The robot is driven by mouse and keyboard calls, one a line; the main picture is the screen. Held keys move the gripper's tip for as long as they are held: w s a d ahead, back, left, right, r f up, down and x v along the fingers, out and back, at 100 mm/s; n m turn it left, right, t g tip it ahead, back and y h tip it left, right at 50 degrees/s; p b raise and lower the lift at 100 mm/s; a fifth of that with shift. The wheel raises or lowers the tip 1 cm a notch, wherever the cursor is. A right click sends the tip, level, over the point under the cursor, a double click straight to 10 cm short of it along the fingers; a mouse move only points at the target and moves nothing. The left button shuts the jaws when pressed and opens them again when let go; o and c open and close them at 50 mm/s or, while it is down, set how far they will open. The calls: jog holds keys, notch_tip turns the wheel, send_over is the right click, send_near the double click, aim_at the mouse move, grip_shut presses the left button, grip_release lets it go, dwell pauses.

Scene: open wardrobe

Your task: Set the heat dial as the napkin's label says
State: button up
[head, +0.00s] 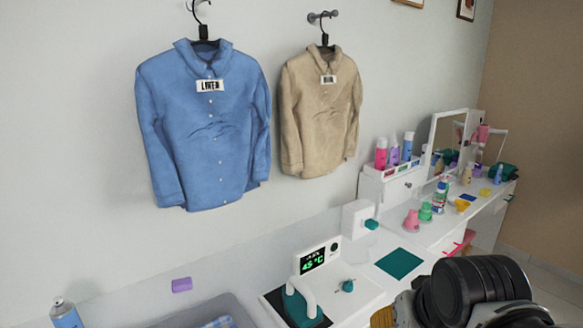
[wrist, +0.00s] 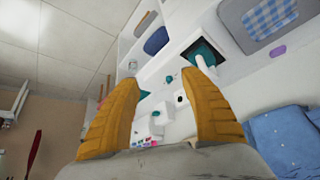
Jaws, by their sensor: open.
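The heat dial (head: 348,286) is a small teal knob on the white station, right of a teal iron with a white handle (head: 300,304). The display (head: 313,260) reads 45 °C in green. The blue checked napkin (head: 217,322) lies on a grey board, cut off by the lower edge; it also shows in the wrist view (wrist: 270,16). No label on it is readable. My gripper (wrist: 166,78) is open and empty, its orange fingers spread, with a small teal knob (wrist: 169,79) seen beyond and between them. In the head view only part of a finger shows, lower right.
A blue shirt (head: 208,130) and a beige shirt (head: 320,115) hang on the wall, both labelled. A spray can (head: 66,314) and a purple block (head: 181,285) are at lower left. A teal mat (head: 399,263), bottles and cups crowd the counter to the right.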

jog(key=shift+n+t, duration=0.4)
jog(key=s+f, duration=0.1)
jog(key=s, duration=0.1)
jog(key=s+f, duration=0.2)
jog(key=shift+s+f, duration=0.25)
